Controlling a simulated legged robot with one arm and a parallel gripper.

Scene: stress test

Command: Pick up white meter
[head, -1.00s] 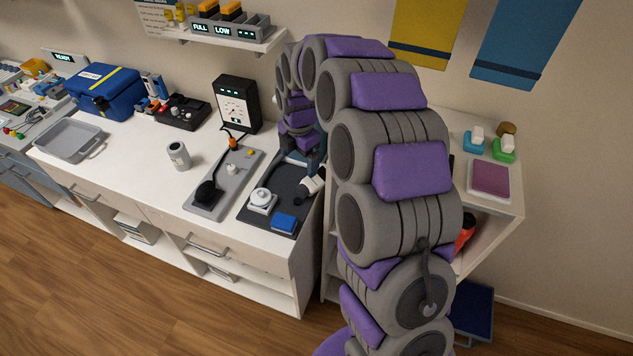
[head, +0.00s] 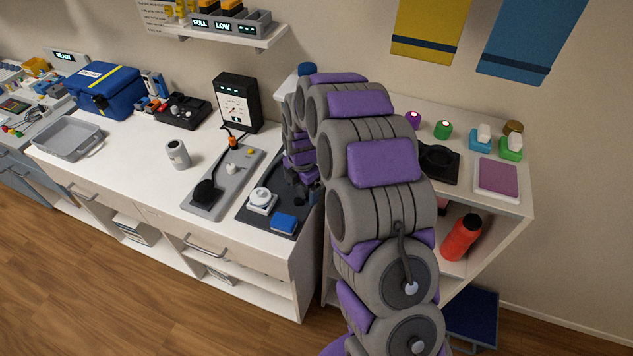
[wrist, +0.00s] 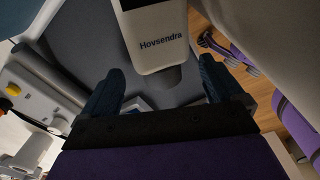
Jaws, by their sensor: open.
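A white device with a dark tip, marked "Hovsendra" (wrist: 160,40), shows at the top of the wrist view and looks like the white meter. My gripper (wrist: 161,68) is open, with its blue fingers on either side of the device's dark lower end. Gaps show between the fingers and the device. In the head view my gripper (head: 304,192) is low over the dark tray (head: 250,221), partly hidden by my arm. My arm hides the device there.
A white round-topped item (head: 262,200) and a blue block (head: 284,223) sit on the dark tray. A side shelf (head: 480,199) is at right.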

